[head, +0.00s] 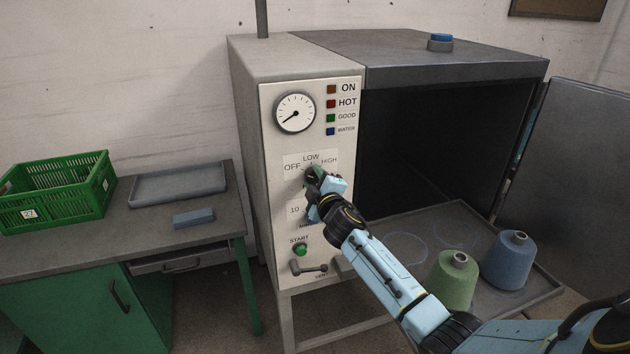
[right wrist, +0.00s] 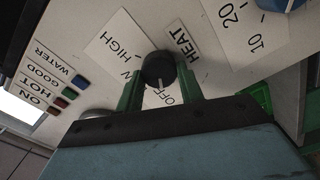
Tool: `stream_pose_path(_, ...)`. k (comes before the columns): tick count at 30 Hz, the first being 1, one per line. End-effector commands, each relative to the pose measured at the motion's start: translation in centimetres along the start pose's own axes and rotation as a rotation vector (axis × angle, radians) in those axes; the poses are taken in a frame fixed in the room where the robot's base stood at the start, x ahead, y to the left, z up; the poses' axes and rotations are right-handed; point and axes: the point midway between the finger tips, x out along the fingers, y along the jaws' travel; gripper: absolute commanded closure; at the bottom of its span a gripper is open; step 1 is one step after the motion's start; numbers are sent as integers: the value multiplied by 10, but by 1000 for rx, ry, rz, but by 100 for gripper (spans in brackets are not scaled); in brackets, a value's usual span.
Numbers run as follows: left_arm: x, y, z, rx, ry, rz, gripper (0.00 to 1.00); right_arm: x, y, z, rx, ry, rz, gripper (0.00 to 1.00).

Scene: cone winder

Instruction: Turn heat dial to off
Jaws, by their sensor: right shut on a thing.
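The heat dial (head: 314,172) is a dark round knob on the white control panel, below the OFF, LOW and HIGH labels. My right gripper (head: 315,176) reaches it from the lower right and hides part of it. In the right wrist view, the dial (right wrist: 158,66) sits between the two green fingers of my right gripper (right wrist: 159,88), which are shut on its sides. A light mark on the dial points down in that view, toward the partly covered OFF label (right wrist: 166,97). The LOW label is mostly hidden by a finger, so the exact setting is hard to tell. My left gripper is out of view.
A green start button (head: 301,249) and a vent lever (head: 308,268) are below the dial. A gauge (head: 295,113) is above. The open chamber's tray (head: 400,222) holds a green cone (head: 453,283) and a blue cone (head: 508,262). A desk (head: 120,245) stands left.

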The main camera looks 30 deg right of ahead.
Motion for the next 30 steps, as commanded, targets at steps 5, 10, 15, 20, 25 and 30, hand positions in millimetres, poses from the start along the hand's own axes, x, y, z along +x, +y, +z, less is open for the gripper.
stream_pose_path(5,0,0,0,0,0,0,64,0,-1,0,-5,-1,-1,86)
stream_pose_path(10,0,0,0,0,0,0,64,0,-1,0,-3,-1,-1,45)
stream_pose_path(15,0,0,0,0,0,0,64,0,0,0,-2,0,0,41)
stream_pose_path(20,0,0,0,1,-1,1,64,-1,0,0,-2,0,0,41)
stream_pose_path(25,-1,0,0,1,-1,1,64,-13,-1,1,-2,-1,-1,41)
stream_pose_path(30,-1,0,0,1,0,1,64,-40,-2,1,-3,1,-2,41)
